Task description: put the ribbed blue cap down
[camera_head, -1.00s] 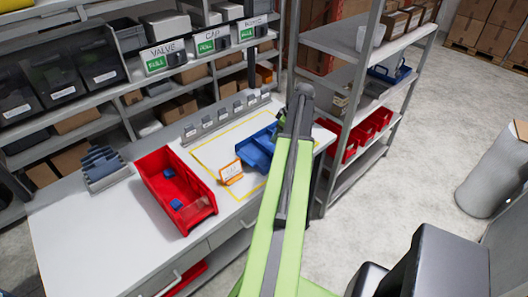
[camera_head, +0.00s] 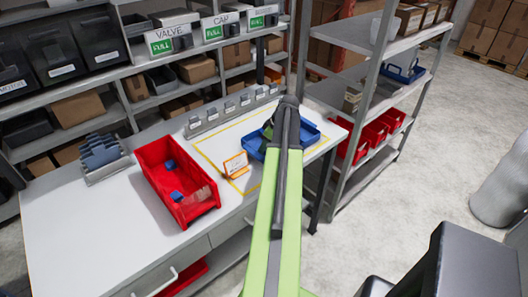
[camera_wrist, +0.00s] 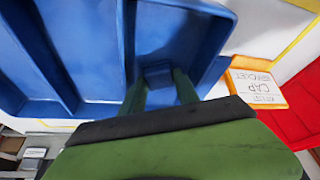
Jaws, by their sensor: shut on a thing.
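The small blue cap (camera_wrist: 157,77) is between the green fingers of my gripper (camera_wrist: 160,84) in the wrist view; its ribs cannot be made out. My gripper is shut on it, over a blue divided tray (camera_wrist: 85,45). The cap shows against the tray compartment nearest the orange-framed card; whether it touches the floor there I cannot tell. In the head view my arm covers the middle of the tray (camera_head: 309,134) and hides the cap.
A card reading CAP (camera_head: 236,165) stands left of the tray. A red bin (camera_head: 150,153) with small blue pieces is further left, beside a grey rack (camera_head: 103,165). Small grey holders line the table's back. A shelf unit (camera_head: 345,100) stands close on the right.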

